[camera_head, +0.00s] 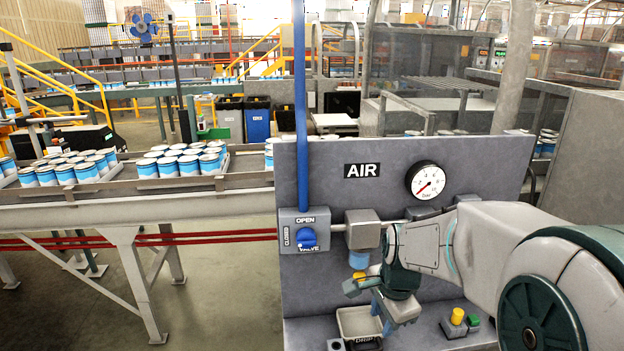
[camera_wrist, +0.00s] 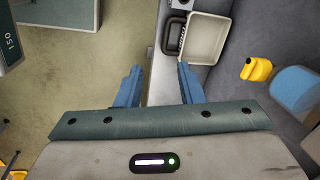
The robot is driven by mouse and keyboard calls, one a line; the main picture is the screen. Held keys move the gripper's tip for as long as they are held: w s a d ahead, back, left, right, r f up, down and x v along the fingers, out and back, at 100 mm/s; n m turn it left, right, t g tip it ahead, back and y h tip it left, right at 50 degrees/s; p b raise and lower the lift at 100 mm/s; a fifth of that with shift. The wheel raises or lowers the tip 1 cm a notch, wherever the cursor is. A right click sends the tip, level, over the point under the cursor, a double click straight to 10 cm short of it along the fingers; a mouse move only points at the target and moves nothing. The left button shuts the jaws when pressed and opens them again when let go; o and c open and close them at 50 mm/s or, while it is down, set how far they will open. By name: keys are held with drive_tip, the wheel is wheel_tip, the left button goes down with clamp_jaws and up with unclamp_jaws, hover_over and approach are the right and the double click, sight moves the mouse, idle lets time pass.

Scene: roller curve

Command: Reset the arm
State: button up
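My arm reaches in from the right in the head view, in front of the grey AIR panel (camera_head: 290,170). My gripper (camera_head: 388,318) points downward, close to the panel and near a small pale tray (camera_head: 350,322) on its ledge. In the wrist view the two blue fingers of my gripper (camera_wrist: 159,84) stand apart with nothing between them. The tray (camera_wrist: 205,42) lies beyond the right fingertip. A blue bowl (camera_wrist: 296,91) with a yellow fitting (camera_wrist: 257,69) is to the right of the gripper.
The panel carries a blue valve knob (camera_head: 306,238), a round gauge (camera_head: 426,181) and a blue pipe (camera_head: 301,100). A yellow button (camera_head: 457,316) and green button (camera_head: 473,321) sit on the ledge. A conveyor (camera_head: 110,203) with cans is at left, over open floor.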

drive_tip(key=s+r+n, duration=0.3)
drive_tip(key=s+n, duration=0.4)
drive_tip(key=s+a+r+n+t, duration=0.1)
drive_tip(key=s+r+n, duration=0.2)
drive_tip(key=s+n, duration=0.4)
drive_tip(key=shift+s+t, duration=0.3)
drive_tip(key=shift+s, duration=0.05)
